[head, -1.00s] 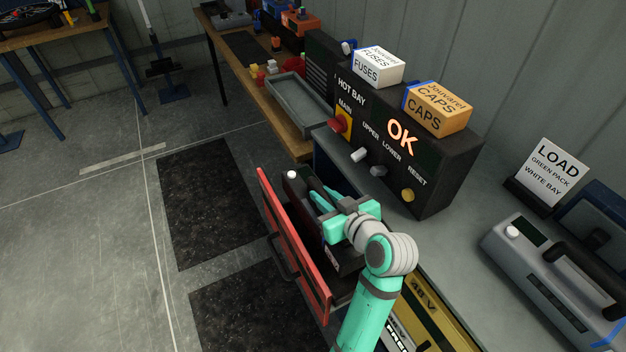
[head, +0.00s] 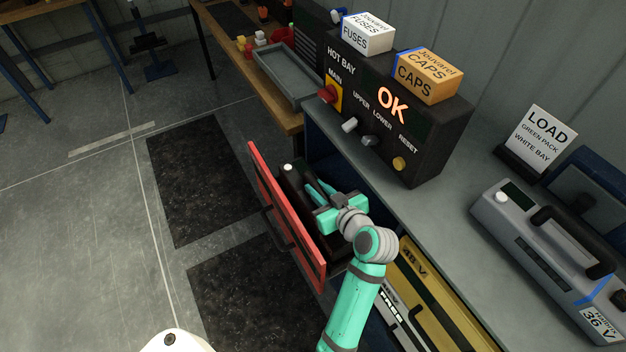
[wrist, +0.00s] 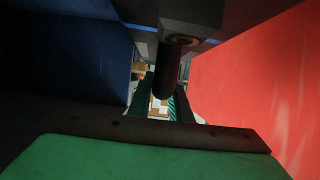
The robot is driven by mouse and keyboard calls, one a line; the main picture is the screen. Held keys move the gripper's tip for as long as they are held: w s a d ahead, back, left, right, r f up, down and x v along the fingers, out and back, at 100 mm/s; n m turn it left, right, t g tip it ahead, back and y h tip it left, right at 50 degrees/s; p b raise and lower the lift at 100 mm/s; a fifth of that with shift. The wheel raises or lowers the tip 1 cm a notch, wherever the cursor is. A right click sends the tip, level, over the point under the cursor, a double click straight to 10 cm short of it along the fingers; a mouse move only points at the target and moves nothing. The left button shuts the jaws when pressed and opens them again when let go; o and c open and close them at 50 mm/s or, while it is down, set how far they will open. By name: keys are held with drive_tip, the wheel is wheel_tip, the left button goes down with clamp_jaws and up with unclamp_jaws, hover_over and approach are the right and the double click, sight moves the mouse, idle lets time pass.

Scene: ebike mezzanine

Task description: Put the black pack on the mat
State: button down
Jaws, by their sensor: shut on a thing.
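The black pack (head: 291,184), with a white knob at its far end, is in the open red-fronted drawer (head: 283,212) under the counter. My gripper (head: 316,190) is over the pack, shut on its handle. In the wrist view the dark handle (wrist: 172,78) shows between the fingers, with the red drawer front to the right. The pack's underside is hidden, so I cannot tell whether it rests on the drawer floor. A dark mat (head: 226,17) lies on the far wooden bench. Two black mats (head: 203,190) lie on the floor.
The control box (head: 405,125) reads OK and carries two small boxes. A grey tray (head: 290,76) is on the wooden bench. A grey pack (head: 545,255) stands on the counter at right. A yellow drawer front (head: 437,300) is by my arm. Floor at left is clear.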

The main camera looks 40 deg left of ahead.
drive_tip(key=shift+f, duration=0.85)
drive_tip(key=shift+s+a+f, duration=0.1)
drive_tip(key=shift+s+f, duration=0.05)
drive_tip(key=shift+f, duration=0.1)
drive_tip(key=c, duration=1.6)
unclamp_jaws()
drive_tip(key=shift+f, duration=0.35)
drive_tip(key=shift+r, duration=0.2)
